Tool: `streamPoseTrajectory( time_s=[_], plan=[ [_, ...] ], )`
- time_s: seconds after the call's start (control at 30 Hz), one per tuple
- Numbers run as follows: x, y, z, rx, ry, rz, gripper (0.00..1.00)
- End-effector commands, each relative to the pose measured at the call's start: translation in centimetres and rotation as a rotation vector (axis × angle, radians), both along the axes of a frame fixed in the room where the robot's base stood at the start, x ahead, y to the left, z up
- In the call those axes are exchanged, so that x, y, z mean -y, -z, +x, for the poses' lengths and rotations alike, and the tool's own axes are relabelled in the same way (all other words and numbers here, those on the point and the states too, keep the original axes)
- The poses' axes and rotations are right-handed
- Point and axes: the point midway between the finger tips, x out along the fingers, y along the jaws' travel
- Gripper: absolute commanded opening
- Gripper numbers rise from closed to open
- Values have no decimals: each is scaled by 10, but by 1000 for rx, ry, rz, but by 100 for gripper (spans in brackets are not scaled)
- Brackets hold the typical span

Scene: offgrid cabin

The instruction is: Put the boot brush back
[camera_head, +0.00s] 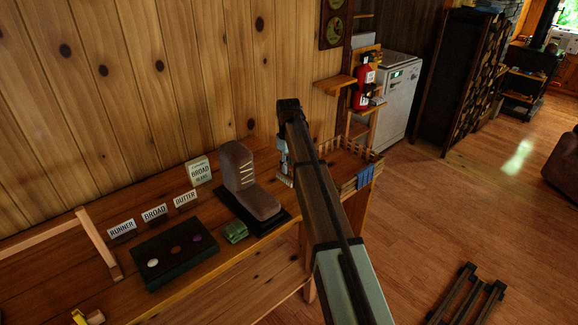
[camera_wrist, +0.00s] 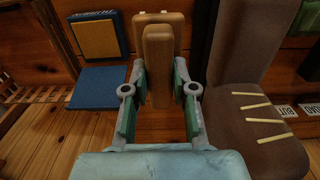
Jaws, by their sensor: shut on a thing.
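The boot brush is most likely the brown wooden piece (camera_wrist: 158,65) between my fingers in the wrist view. A rounded wooden part (camera_wrist: 165,20) shows right behind it; I cannot tell whether they are one piece. No bristles show clearly. My gripper (camera_wrist: 158,88) is shut on the wooden piece, with green-padded fingers on both sides. In the head view my gripper (camera_head: 284,168) is mostly hidden behind my arm, over the bench just right of the brown boot (camera_head: 240,178). The boot stands on a dark base and also fills the right of the wrist view (camera_wrist: 240,95).
The wooden bench (camera_head: 70,262) carries a dark tray (camera_head: 172,252) with round tins, label cards (camera_head: 155,213) and a green folded cloth (camera_head: 235,231). A railed rack (camera_head: 350,165) with blue cloth is at its right end. Left of my gripper is a blue pad (camera_wrist: 97,88).

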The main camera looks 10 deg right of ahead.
Motion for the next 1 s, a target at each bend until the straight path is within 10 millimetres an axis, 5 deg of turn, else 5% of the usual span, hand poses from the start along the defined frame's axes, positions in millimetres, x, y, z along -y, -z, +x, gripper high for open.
streamPoseTrajectory(
  time_s=[0.57,1.0],
  plan=[
    [0,-1,0,0,-10,0,0],
    [0,23,0,-1,-9,-1,0]
  ],
)
